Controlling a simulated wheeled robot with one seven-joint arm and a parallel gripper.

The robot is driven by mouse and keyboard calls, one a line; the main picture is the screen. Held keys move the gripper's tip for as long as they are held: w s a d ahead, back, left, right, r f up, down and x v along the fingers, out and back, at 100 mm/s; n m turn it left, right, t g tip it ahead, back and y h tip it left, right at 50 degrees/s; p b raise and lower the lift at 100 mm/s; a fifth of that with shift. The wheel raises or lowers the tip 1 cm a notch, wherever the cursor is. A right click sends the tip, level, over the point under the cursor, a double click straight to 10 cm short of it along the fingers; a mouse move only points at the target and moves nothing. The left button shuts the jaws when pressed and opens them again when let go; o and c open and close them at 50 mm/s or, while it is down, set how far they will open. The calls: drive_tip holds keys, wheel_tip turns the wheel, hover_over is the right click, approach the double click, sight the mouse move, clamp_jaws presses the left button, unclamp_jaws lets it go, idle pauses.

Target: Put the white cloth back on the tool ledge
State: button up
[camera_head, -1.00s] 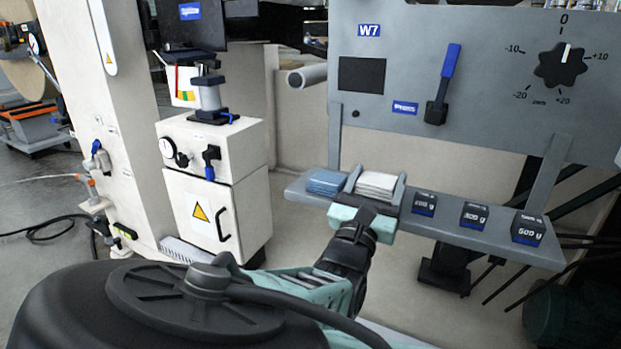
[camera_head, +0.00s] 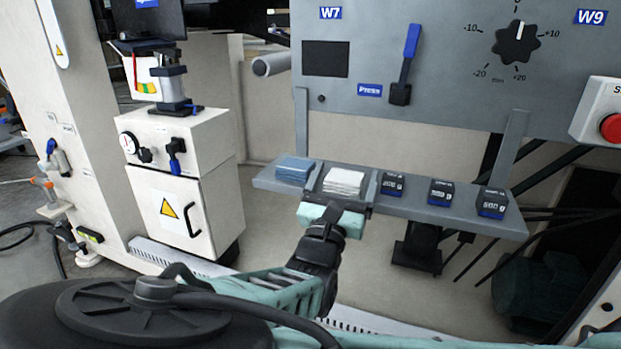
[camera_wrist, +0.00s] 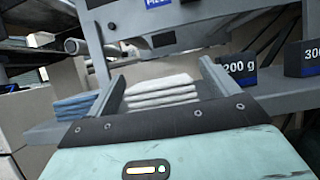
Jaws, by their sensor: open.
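The white cloth (camera_head: 343,181) is a folded stack lying on the grey tool ledge (camera_head: 407,211), between a blue cloth and the black weights. It also shows in the wrist view (camera_wrist: 162,92), in the gap between my two fingers. My gripper (camera_head: 340,195) is open at the ledge's front edge, with one finger on each side of the white cloth. In the wrist view my gripper (camera_wrist: 160,88) shows its fingers apart, without visible contact with the cloth.
A folded blue cloth (camera_head: 294,170) lies left of the white one. Three black weights (camera_head: 393,184) stand on the ledge to the right. A grey panel (camera_head: 440,70) with a lever and dial rises behind. A white cabinet (camera_head: 175,190) stands at left.

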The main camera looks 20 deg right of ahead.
drive_tip(key=shift+s+r, duration=0.1)
drive_tip(key=shift+r, duration=0.05)
drive_tip(key=p+v, duration=0.4)
drive_tip(key=v, duration=0.7)
drive_tip(key=s+d+f+m+g+y, duration=0.1)
drive_tip(key=s+d+f+m+g, duration=0.25)
drive_tip(key=s+m+g, duration=0.4)
drive_tip(key=s+d+f+m+g+y, duration=0.1)
drive_tip(key=s+d+f+m+g, duration=0.3)
drive_tip(key=g, duration=0.6)
drive_tip(key=s+a+r+m+g+y, duration=0.1)
drive_tip(key=s+a+r+m+y, duration=0.6)
drive_tip(key=r+y, duration=0.4)
drive_tip(key=a+m+y, duration=0.1)
drive_tip(key=m, duration=0.1)
drive_tip(key=shift+r+m, duration=0.35)
